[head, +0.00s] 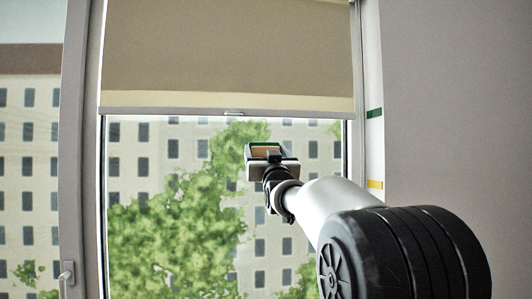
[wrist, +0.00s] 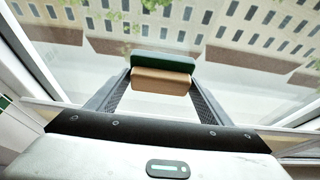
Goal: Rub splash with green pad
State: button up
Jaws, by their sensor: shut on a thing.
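The green pad (wrist: 163,61) is a dark green layer on a tan block (wrist: 160,81). My gripper (wrist: 162,84) is shut on the tan block, with one finger at each side, and the green face points away from me towards the window. In the head view my gripper (head: 270,158) is raised in front of the window glass (head: 180,160), and the tan block (head: 266,151) shows between its fingers. I cannot tell whether the pad touches the glass. No splash can be made out in either view.
A beige roller blind (head: 230,55) covers the upper window, its bottom bar (head: 160,110) a little above my gripper. The window frame (head: 76,150) with a handle (head: 66,272) is at left. A grey wall (head: 450,120) is at right. Trees and buildings are outside.

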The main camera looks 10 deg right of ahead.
jog(key=shift+w+p, duration=0.5)
jog(key=shift+w, duration=0.35)
jog(key=shift+s+d+b, duration=0.1)
jog(key=shift+d+b, duration=0.4)
jog(key=shift+d, duration=1.35)
jog(key=shift+d+p, duration=0.4)
jog(key=shift+d, duration=1.5)
jog(key=shift+a, duration=0.1)
